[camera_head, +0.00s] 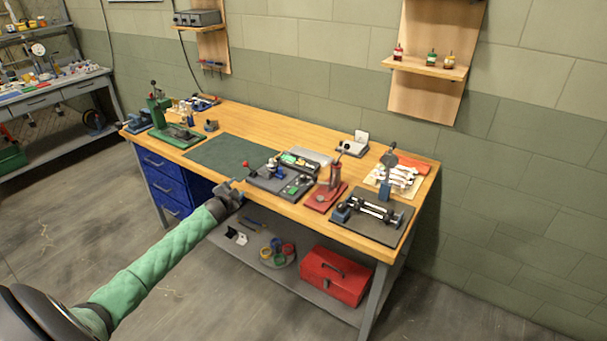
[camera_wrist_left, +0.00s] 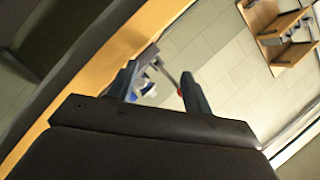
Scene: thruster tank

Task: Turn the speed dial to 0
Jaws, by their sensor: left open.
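My left gripper (camera_head: 233,187) is open and empty in front of the bench's front edge, at the lower end of the green mat. Just right of it on the bench is a dark grey unit (camera_head: 264,184) with small blue, white and red parts and a green board. I cannot make out a speed dial or its marks at this size. In the left wrist view the two fingers of the left gripper (camera_wrist_left: 158,82) stand apart. Between and beyond them show blue and white parts (camera_wrist_left: 148,83) and a grey bar (camera_wrist_left: 168,73), with a red tip near the right finger. My right gripper is in neither view.
A green press (camera_head: 175,136) stands at the left of the wooden bench (camera_head: 250,118). A red-based stand (camera_head: 326,196) and a dark plate with a metal cylinder (camera_head: 373,212) are to the right. The green mat (camera_head: 228,153) is clear. A red toolbox (camera_head: 334,276) sits below.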

